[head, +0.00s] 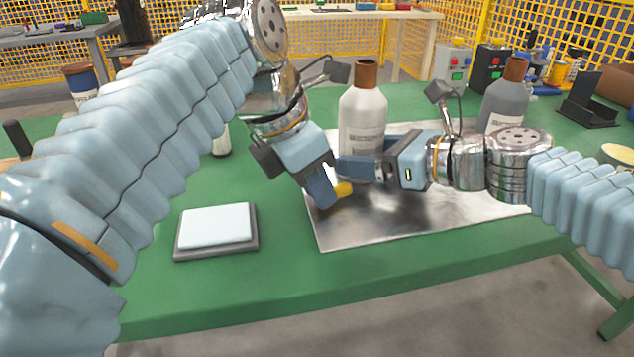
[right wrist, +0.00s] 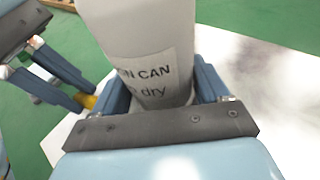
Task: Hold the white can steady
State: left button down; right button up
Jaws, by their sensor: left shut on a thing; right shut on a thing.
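The white can (head: 362,108) with a brown cap stands upright on the metal sheet (head: 430,220). My right gripper (head: 360,168) comes in from the right, low on the can. In the right wrist view its fingers lie on both sides of the can (right wrist: 130,30), shut on it across the label. My left gripper (head: 328,190) is just left of the can, tilted down and shut on a small yellow thing (head: 343,189). The yellow thing also shows in the right wrist view (right wrist: 90,101), apart from the can. Most of it is hidden between the fingers.
A grey bottle (head: 503,100) with a brown cap stands behind my right arm. A white-topped scale-like plate (head: 215,226) lies at the front left of the green table (head: 270,285). Two button boxes (head: 452,68) (head: 490,68) stand at the back right. The table's front middle is clear.

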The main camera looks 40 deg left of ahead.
pick_arm(q)
jog(key=shift+f, duration=0.15)
jog(key=shift+f, duration=0.15)
jog(key=c, duration=1.1)
grip_release()
jog(key=shift+o, duration=0.2)
